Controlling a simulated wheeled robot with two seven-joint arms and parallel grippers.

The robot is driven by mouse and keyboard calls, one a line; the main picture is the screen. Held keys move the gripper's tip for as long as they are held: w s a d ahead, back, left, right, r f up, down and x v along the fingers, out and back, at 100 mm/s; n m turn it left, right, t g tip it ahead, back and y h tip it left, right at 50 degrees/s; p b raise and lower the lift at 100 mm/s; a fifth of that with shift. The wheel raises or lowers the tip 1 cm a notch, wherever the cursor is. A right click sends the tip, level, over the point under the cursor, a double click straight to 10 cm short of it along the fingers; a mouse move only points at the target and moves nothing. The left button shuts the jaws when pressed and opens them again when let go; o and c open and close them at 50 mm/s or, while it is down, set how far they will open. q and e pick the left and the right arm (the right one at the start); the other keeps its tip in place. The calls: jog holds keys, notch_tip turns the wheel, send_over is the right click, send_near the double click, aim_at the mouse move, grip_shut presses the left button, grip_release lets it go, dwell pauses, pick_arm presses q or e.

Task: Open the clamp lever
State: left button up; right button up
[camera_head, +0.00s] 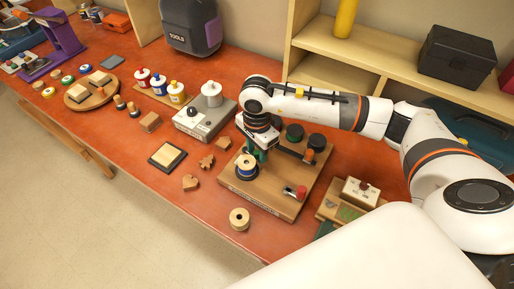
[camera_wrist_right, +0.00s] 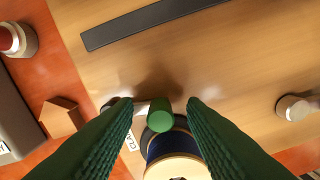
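The clamp lever shows in the right wrist view as a green rounded knob (camera_wrist_right: 160,116) on a short pale arm, close to a partly hidden "CLA..." label. A spool with blue winding (camera_wrist_right: 172,150) sits just below it in that view and shows in the head view too (camera_head: 246,168). My right gripper (camera_wrist_right: 160,104) is open, its green fingers on either side of the knob with gaps visible. In the head view the right gripper (camera_head: 258,154) points down over the wooden board (camera_head: 262,197), beside the spool. The lever is hidden there. My left gripper is out of view.
A loose spool (camera_head: 239,218) lies in front. A grey box (camera_head: 205,123) is left of the board. Shelves stand behind.

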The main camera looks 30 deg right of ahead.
grip_shut()
jog(key=shift+w+d+f+n+b, duration=0.15)
jog(key=shift+n+b, duration=0.25)
jog(key=shift+b, duration=0.45)
jog(key=n+b, duration=0.1)
jog(key=b, duration=0.1)
jog(key=d+n+b, duration=0.1)
jog(key=n+b, duration=0.1)
jog(key=b, duration=0.1)
jog(key=w+n+b, duration=0.1)
jog(key=b, duration=0.1)
jog(key=shift+d+n+b, duration=0.25)
jog(key=shift+n+b, duration=0.1)
jog(key=shift+n, duration=0.05)
jog(key=shift+w+d+n+b, duration=0.15)
jog(key=shift+w+n+b, duration=0.05)
jog(key=shift+n+b, duration=0.7)
jog(key=shift+r, duration=0.25)
grip_release()
